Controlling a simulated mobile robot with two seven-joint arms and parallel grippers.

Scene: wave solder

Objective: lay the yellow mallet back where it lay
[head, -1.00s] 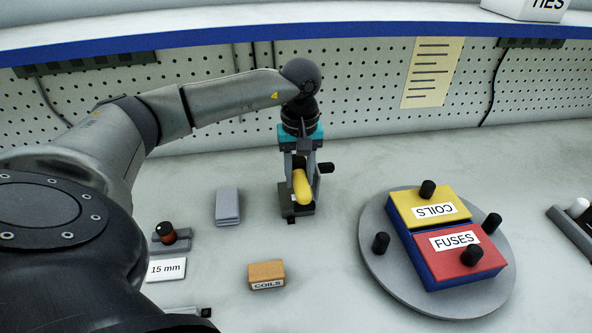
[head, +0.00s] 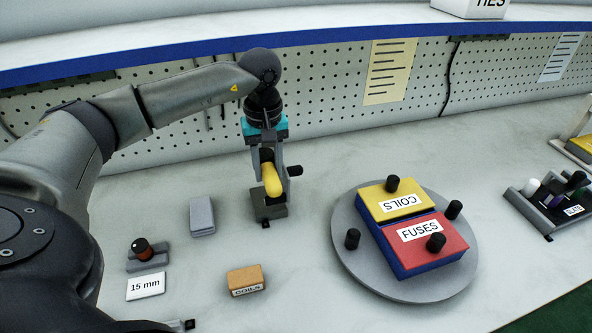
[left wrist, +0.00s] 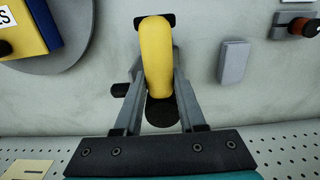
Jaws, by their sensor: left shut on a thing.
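The yellow mallet (head: 273,181) is held in my left gripper (head: 271,176), which is shut on it. A dark grey block (head: 270,210) with a black tab shows just below the yellow part; I cannot tell whether the mallet touches it. In the left wrist view the mallet's yellow part (left wrist: 157,58) lies between the two fingers (left wrist: 159,75), its length running away from the palm. A black knob (left wrist: 120,90) sticks out beside one finger. My right gripper is not in view.
A round grey turntable (head: 350,270) with COILS and FUSES boxes stands to the right. A grey block (head: 202,216), an orange COILS box (head: 246,280) and a 15 mm card (head: 146,286) lie left and in front. The pegboard (head: 330,85) rises behind.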

